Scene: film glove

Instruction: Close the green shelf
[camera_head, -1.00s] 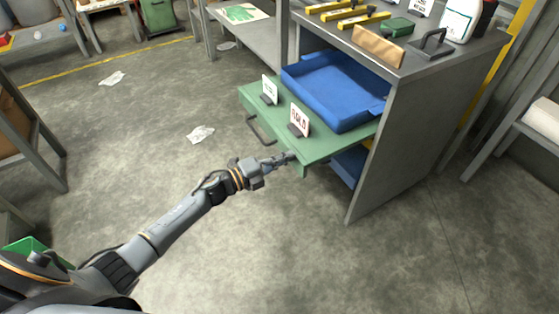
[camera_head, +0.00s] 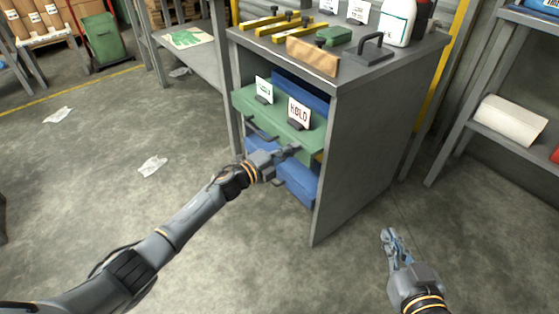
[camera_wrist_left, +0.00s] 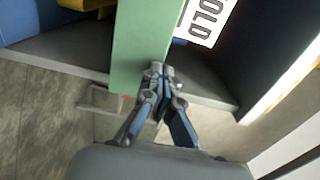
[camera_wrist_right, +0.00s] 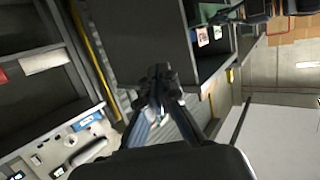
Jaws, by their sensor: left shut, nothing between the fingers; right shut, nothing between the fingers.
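The green shelf (camera_head: 275,127) is a pull-out tray in the grey cabinet (camera_head: 365,150). It is mostly inside, with its front part still sticking out a little. Two small sign cards stand on it, one reading HOLD (camera_head: 299,112). My left gripper (camera_head: 293,150) is shut and empty, its tips against or very near the shelf's front face, right of its handle (camera_head: 260,130). In the left wrist view, the fingertips (camera_wrist_left: 158,70) meet the green edge (camera_wrist_left: 140,50). My right gripper (camera_head: 389,236) is shut and empty, over the floor right of the cabinet.
Blue trays sit above (camera_head: 300,92) and below (camera_head: 298,182) the green shelf. A rack with a white roll (camera_head: 510,121) stands at the right.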

